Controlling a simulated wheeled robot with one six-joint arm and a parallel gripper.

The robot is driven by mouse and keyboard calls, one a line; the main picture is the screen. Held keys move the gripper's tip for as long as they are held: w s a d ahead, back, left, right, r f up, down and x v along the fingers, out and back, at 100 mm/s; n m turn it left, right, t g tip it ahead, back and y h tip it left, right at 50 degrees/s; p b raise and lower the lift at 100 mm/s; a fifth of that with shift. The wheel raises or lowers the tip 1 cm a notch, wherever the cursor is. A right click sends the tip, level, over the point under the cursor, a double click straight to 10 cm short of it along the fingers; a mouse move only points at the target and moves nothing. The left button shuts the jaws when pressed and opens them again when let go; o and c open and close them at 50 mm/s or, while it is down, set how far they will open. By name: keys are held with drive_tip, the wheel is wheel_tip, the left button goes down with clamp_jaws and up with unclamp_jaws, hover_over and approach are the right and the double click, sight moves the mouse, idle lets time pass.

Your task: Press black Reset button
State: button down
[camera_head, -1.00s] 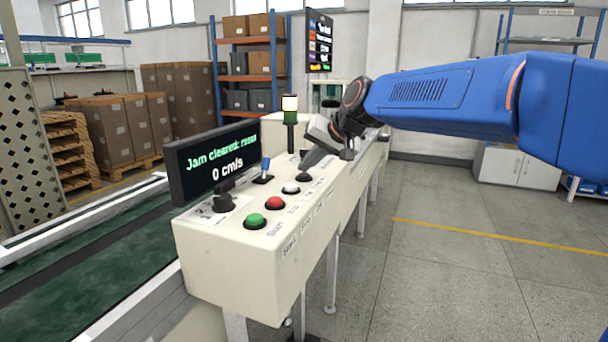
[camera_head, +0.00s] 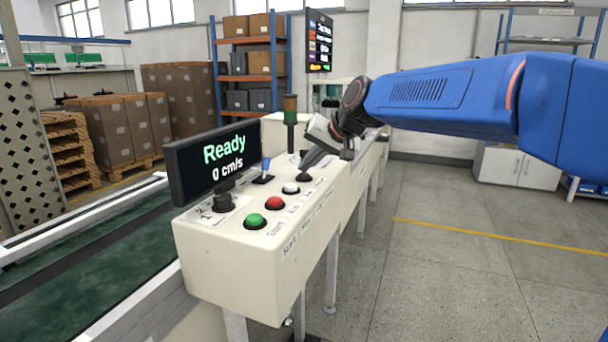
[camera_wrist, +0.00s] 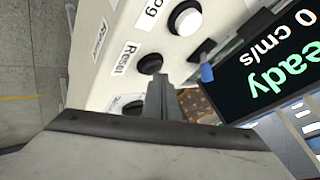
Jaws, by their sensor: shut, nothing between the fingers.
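The black Reset button (camera_wrist: 150,64) shows in the wrist view beside its "Reset" label (camera_wrist: 124,58). My gripper (camera_wrist: 161,82) is shut and empty, its fingertips right at the button's edge in that view. I cannot tell whether they touch it. In the head view my gripper (camera_head: 305,164) points down at the far part of the cream control panel (camera_head: 240,270), beyond the white button (camera_head: 290,188). The screen (camera_head: 213,160) reads "Ready" and "0 cm/s".
The red button (camera_head: 275,202), green button (camera_head: 255,221), black knob (camera_head: 222,203) and blue-tipped lever (camera_head: 265,168) stand on the panel. A stack light (camera_head: 290,110) stands behind. The conveyor (camera_head: 90,255) runs at left. The floor at right is clear.

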drive_tip(key=shift+r, duration=0.7)
drive_tip(key=shift+r, duration=0.15)
drive_tip(key=shift+r, duration=2.35)
drive_tip(key=h, duration=0.2)
approach(307, 175)
drive_tip(key=s+d+f, duration=0.2)
drive_tip(key=d, duration=0.4)
drive_tip(key=s+d+f+h, duration=0.2)
drive_tip(key=s+d+f, duration=0.55)
drive_tip(key=s, duration=0.25)
drive_tip(key=s+d+f+h, duration=0.1)
drive_tip(key=s+d+f, duration=0.5)
drive_tip(key=s+d, duration=0.35)
drive_tip(key=s+d+f+g+h, duration=0.1)
drive_tip(key=s+d+f, duration=0.4)
drive_tip(key=s+f, duration=0.5)
drive_tip(key=shift+s+f+g+h, duration=0.3)
drive_tip(key=shift+s+f, duration=0.05)
drive_tip(key=shift+s, duration=0.75)
